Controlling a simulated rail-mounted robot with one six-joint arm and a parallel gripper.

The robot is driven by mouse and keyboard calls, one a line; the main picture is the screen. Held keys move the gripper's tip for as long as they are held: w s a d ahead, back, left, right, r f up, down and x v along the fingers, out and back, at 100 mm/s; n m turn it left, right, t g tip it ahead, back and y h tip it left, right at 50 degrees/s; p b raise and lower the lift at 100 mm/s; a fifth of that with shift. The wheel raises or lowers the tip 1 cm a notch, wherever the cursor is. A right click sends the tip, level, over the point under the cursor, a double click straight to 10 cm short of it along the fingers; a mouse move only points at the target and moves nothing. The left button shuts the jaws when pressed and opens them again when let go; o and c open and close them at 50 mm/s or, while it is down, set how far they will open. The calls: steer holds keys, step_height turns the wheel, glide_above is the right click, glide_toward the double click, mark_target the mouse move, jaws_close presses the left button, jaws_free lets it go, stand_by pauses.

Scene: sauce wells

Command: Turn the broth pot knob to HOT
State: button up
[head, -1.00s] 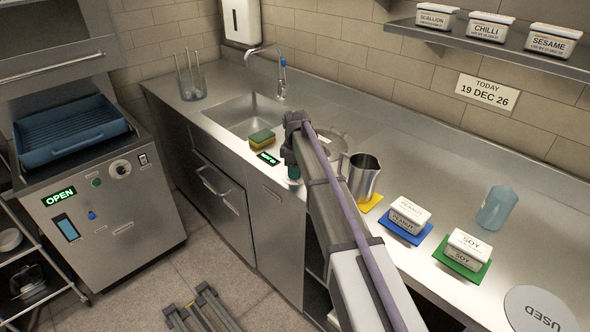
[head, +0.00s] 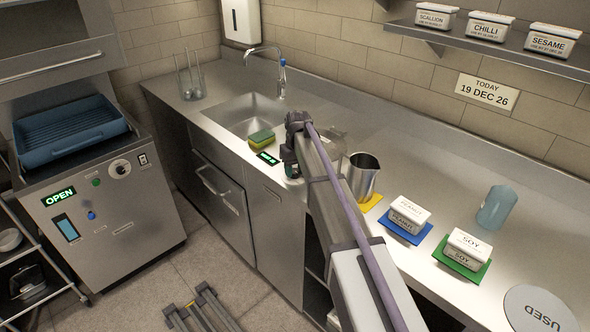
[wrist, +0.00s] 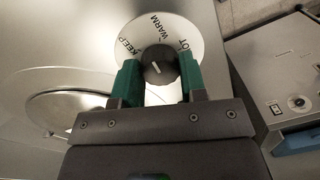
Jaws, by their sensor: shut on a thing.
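The broth pot knob (wrist: 157,68) is a dark round knob with a short white mark, at the centre of a white dial (wrist: 183,32) in the wrist view. The dial reads KEEP, WARM and, partly hidden, HOT. My gripper (wrist: 160,76) has its green fingers on either side of the knob, shut on it. The white mark slants; I cannot tell which word it points to. In the head view my gripper (head: 291,170) is at the counter's front edge and the arm hides the knob.
A round lid (wrist: 72,108) lies left of the fingers. A sponge (head: 261,138) and sink (head: 243,115) are left of my gripper. A metal jug (head: 362,176), labelled tubs (head: 408,214) and a blue cup (head: 496,207) stand to the right.

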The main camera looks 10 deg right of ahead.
steer(key=m, duration=0.4)
steer(key=shift+m, duration=0.3)
steer(key=m, duration=0.3)
steer(key=shift+s+m, duration=0.1)
steer(key=shift+m, duration=0.2)
steer(key=m, duration=0.4)
steer(key=shift+a+t, duration=0.1)
steer(key=shift+t, duration=0.2)
steer(key=shift+m, duration=2.1)
steer(key=o, duration=0.9)
